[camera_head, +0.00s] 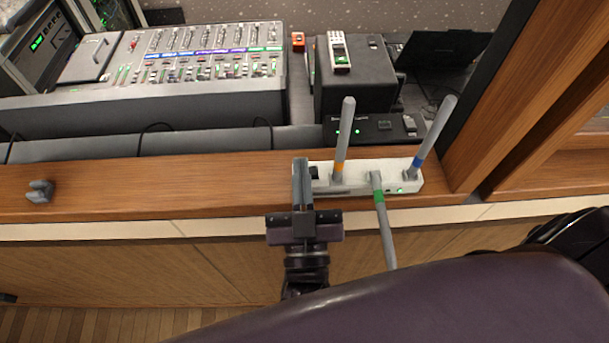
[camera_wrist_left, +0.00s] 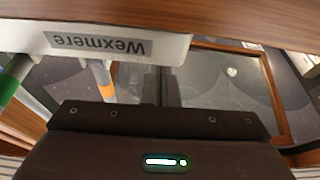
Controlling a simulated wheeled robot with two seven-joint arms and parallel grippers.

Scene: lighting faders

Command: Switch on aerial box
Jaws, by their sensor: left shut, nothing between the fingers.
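The aerial box (camera_head: 394,174) is a white, long box on the wooden ledge, with three grey aerials banded orange, green and blue. Two aerials stand up and the green-banded one points toward me over the front edge. A small green light shows near its right front, and a dark switch-like patch (camera_head: 314,172) is at its left end. My left gripper (camera_head: 301,172) is shut and empty, right at that left end; I cannot tell if it touches. In the left wrist view the box (camera_wrist_left: 120,61) shows a "Wexmere" label (camera_wrist_left: 85,44). My right gripper is not seen.
Behind the ledge (camera_head: 120,190) stand a fader console (camera_head: 215,60), a black box with a handset (camera_head: 340,52) on it and a black unit with green lights (camera_head: 375,128). A grey clip (camera_head: 40,191) sits at left. A wooden post (camera_head: 520,90) rises at right.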

